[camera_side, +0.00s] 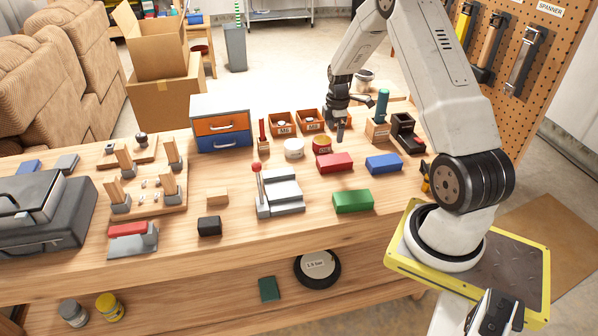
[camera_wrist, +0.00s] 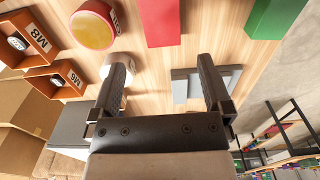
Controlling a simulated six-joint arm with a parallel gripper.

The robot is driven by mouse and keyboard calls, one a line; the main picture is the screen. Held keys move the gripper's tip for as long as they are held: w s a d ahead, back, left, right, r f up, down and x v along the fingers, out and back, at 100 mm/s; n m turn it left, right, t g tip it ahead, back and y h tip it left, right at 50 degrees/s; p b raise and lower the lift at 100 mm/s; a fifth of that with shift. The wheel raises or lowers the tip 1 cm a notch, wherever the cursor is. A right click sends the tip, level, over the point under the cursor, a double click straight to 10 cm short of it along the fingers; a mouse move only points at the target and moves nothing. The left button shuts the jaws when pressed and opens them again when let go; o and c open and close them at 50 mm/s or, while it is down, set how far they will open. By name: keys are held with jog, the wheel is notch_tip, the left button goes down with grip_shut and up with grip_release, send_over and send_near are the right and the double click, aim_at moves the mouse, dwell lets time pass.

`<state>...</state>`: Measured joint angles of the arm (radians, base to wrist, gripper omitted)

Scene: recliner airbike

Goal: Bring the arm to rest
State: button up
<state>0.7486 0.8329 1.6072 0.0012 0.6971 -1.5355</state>
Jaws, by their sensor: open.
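My gripper (camera_side: 340,132) hangs over the far side of the workbench (camera_side: 230,253), fingers pointing down. In the wrist view my gripper (camera_wrist: 165,70) has its two fingers wide apart with nothing held between them. In the side view it is behind the red block (camera_side: 334,162) and beside the small red tin (camera_side: 322,144). In the wrist view the white round item (camera_wrist: 106,66) shows partly behind one finger. I cannot tell the exact height of the fingertips above the bench.
Bins marked M6 (camera_side: 284,125) and M8 (camera_side: 311,120) stand left of my gripper. A wooden holder with a teal-handled tool (camera_side: 382,108) stands close on its right. Blue (camera_side: 384,163) and green (camera_side: 353,201) blocks lie nearer the front. A red-knobbed lever fixture (camera_side: 280,193) stands mid-bench.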

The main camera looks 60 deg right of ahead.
jog(key=shift+r, duration=0.75)
jog(key=shift+a, duration=0.1)
jog(key=w+a+r+m+t, duration=0.1)
jog(key=a+r+m, duration=0.15)
jog(key=a, duration=0.75)
jog(key=a+r+m, duration=0.2)
jog(key=a+r, duration=0.2)
jog(key=a, duration=0.5)
jog(key=s+a+r+m, duration=0.1)
jog(key=s+a+m, duration=0.1)
jog(key=s+a, duration=0.2)
jog(key=s+a+r+m+t, duration=0.1)
jog(key=s+a, duration=0.4)
jog(key=a, duration=0.5)
jog(key=shift+s+a+m+t, duration=0.2)
jog(key=shift+a+m+t, duration=0.15)
jog(key=shift+m, duration=0.4)
